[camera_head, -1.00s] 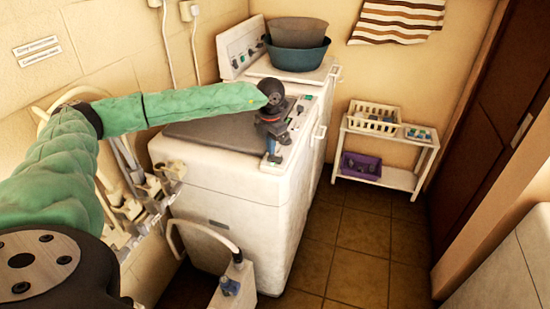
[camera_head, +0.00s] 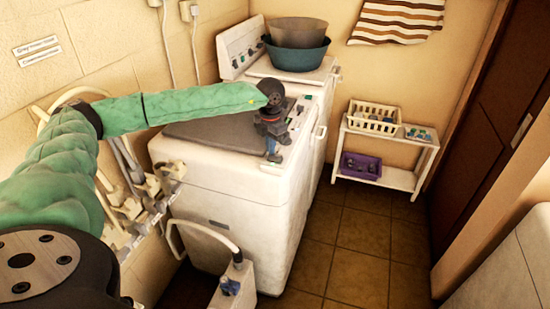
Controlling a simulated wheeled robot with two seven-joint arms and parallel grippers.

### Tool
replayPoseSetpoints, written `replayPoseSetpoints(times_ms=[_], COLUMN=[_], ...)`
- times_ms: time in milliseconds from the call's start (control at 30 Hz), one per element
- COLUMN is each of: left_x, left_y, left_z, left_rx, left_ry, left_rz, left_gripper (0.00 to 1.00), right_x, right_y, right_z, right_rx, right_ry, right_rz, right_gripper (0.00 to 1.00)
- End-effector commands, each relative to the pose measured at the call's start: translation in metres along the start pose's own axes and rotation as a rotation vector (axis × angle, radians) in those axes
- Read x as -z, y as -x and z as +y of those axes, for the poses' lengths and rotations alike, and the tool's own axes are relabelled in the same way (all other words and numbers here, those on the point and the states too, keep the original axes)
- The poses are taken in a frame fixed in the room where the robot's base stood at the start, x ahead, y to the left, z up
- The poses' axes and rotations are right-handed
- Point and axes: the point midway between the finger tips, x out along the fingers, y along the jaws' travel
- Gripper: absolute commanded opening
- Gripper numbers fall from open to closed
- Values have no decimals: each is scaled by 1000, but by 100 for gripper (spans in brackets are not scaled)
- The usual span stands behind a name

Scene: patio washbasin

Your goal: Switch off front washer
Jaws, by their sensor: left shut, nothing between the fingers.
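The front washer (camera_head: 222,197) is a white top-loading machine with a grey lid (camera_head: 205,133). Its control panel (camera_head: 301,122) runs along the right side of the top, with small dark and green controls. My left arm in its green sleeve reaches over the lid from the left. My left gripper (camera_head: 273,152) points down at the near end of the panel and is shut and empty. It hides that part of the panel; I cannot tell whether its fingertips touch a control. My right gripper is not in view.
A second white machine (camera_head: 318,90) stands behind, with stacked basins (camera_head: 296,55) on top. A white shelf (camera_head: 388,178) with baskets stands at the back right. A small white unit with a hose (camera_head: 232,281) stands in front of the washer. Tiled floor (camera_head: 350,250) to the right is clear.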

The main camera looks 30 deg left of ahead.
Motion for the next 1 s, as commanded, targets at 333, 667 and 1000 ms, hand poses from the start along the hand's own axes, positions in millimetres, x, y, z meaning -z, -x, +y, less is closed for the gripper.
replayPoseSetpoints(times_ms=[333, 667, 1000], left_x=[0, 0, 0], left_y=[-5, -9, -13], left_z=[0, 0, 0], left_rx=[0, 0, 0], left_ry=[0, 0, 0], left_rz=[0, 0, 0], left_gripper=[0, 0, 0], right_x=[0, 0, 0], right_y=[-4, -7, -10], right_z=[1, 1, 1], right_rx=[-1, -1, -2], right_ry=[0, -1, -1], right_rz=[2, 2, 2], right_gripper=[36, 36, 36])
